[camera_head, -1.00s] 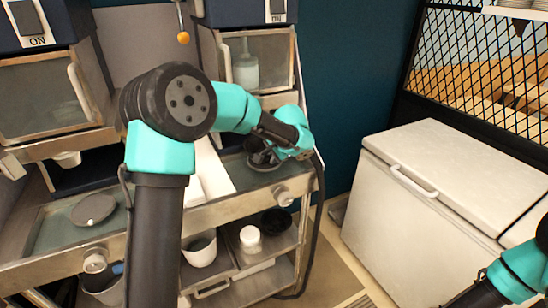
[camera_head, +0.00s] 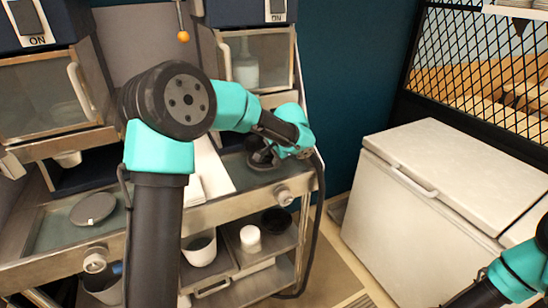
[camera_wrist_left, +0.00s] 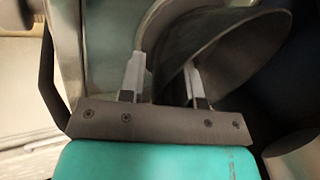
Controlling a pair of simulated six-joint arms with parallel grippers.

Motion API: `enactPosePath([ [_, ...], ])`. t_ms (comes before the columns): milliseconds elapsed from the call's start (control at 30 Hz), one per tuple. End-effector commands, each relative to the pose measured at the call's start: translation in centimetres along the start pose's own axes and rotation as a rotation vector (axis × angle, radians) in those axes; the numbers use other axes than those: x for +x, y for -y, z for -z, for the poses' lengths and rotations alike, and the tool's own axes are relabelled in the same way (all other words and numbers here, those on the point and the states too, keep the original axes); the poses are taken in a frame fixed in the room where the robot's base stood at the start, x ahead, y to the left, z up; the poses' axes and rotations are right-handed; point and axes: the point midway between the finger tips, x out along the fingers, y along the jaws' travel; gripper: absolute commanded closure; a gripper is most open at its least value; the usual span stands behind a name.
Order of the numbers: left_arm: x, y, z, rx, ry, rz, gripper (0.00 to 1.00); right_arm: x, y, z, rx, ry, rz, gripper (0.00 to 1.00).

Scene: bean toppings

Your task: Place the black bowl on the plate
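My left gripper (camera_wrist_left: 164,68) shows in the left wrist view with its two pale fingers apart. A dark bowl (camera_wrist_left: 240,45) appears tilted there, its near rim passing between the fingers and the right finger overlapping its inside. A pale curved rim, perhaps the plate (camera_wrist_left: 158,20), lies beside the bowl. In the head view my left gripper (camera_head: 275,157) is over the right-hand counter at a dark round thing, largely hidden by my arm. Another black bowl (camera_head: 277,220) sits on the lower shelf. My right gripper is out of frame.
A grey round lid or plate (camera_head: 93,209) lies on the left counter. A white cup (camera_head: 250,238) and a white bucket (camera_head: 200,248) stand on the lower shelf. A white chest (camera_head: 430,210) stands at right.

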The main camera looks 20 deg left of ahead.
Motion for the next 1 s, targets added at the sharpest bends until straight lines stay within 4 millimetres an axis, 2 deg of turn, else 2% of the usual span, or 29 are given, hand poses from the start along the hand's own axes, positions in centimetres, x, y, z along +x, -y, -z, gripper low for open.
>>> enactPosePath([
  [167,-2.3,0.0,0.1,-0.001,-0.004,0.001,0.69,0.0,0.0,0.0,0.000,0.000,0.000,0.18],
  [600,-10.1,0.0,0.1,-0.001,-0.002,0.001,0.69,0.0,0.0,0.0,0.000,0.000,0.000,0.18],
  [800,-11.6,0.0,0.0,0.000,0.000,0.000,0.69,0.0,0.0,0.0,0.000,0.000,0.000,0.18],
  [1000,-11.7,0.0,0.0,0.000,0.000,0.000,0.69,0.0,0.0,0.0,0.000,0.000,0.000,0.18],
])
